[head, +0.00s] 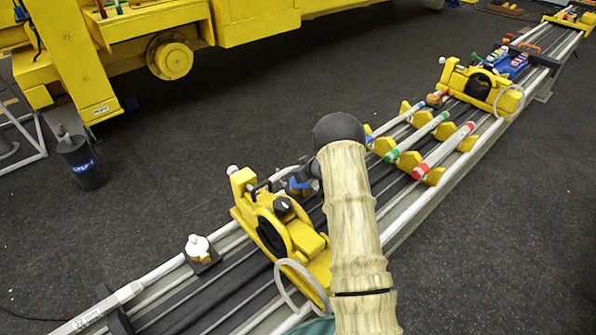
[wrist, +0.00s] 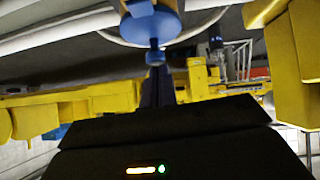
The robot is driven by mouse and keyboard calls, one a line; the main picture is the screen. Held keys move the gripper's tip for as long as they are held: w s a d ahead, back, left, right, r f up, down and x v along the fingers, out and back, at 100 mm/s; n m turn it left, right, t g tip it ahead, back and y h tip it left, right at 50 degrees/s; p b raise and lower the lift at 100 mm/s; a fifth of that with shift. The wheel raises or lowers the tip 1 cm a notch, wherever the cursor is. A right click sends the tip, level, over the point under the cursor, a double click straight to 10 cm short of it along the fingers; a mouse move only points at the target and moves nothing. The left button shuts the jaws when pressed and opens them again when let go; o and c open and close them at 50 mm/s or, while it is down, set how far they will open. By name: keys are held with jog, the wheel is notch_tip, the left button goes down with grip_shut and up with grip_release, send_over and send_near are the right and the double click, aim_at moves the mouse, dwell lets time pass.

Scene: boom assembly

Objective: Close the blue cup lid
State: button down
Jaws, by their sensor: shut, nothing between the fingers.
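The blue cup (wrist: 152,24) is at the top centre of the wrist view, with a narrow blue piece and a small round blue end hanging below it in the picture. I cannot tell clearly whether this piece is the lid. My gripper (wrist: 157,78) points at it with its dark fingers shut and empty. The fingertips are close to the small blue end; contact cannot be told. In the head view a bit of blue, likely the cup (head: 298,187), shows beside my sleeved arm, which hides part of it. My gripper there (head: 306,174) is mostly hidden behind the arm.
A yellow clamp block (head: 275,225) stands on the rail beside the cup, with a pale hose loop below it. Coloured rods (head: 425,138) lie in yellow holders farther along. A yellow machine (head: 150,45) stands at the back left. Dark floor (head: 230,110) lies clear between.

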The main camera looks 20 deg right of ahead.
jog(key=shift+s+d, duration=0.1)
jog(key=shift+s, duration=0.05)
jog(key=shift+s+d+f, duration=0.1)
jog(key=shift+s+d, duration=0.15)
jog(key=shift+s, duration=0.35)
notch_tip(320, 180, up, 4)
jog(key=p, duration=0.3)
jog(key=shift+s+a+r, duration=0.1)
jog(key=shift+a+r, duration=0.05)
jog(key=shift+r, duration=0.1)
jog(key=b+v, duration=0.2)
jog(key=v, duration=0.7)
jog(key=shift+r+b, duration=0.4)
